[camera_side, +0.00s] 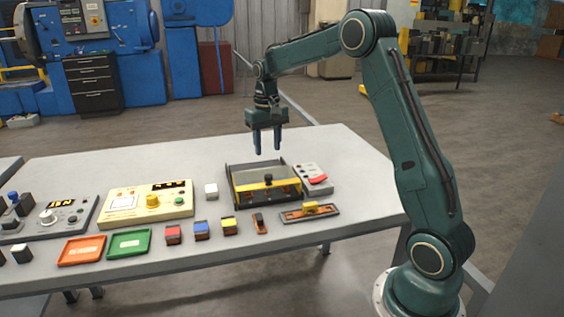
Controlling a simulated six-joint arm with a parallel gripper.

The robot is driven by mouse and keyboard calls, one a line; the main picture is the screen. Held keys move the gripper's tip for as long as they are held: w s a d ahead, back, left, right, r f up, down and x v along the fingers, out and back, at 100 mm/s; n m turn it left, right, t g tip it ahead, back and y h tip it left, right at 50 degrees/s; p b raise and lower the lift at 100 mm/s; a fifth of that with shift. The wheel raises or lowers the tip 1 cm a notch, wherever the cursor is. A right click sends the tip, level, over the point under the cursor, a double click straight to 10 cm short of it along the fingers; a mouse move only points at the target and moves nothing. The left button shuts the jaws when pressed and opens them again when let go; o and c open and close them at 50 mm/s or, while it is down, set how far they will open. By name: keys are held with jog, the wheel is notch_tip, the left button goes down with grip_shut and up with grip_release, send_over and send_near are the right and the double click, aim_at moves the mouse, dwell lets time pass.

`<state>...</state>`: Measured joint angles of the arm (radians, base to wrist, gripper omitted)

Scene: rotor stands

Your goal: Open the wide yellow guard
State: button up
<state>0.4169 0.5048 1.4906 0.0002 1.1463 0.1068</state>
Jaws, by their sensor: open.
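The wide yellow guard (248,190) is a yellow panel with a dark knob (268,179) at its middle. It spans the front part of a dark open-topped frame (232,176) on the table, and whether it is hinged or slides cannot be told. My gripper (267,150) points straight down, above the back part of the frame. Its two fingers are apart with nothing between them, and it touches nothing.
A grey box with a red switch (318,179) stands close to the frame's right. A plate with a small yellow part (310,209) lies in front. The table behind is clear.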

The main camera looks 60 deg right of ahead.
aim_at(269, 176)
notch_tip(269, 176, down, 9)
jog(key=shift+r, duration=0.1)
dwell(0.4)
grip_shut()
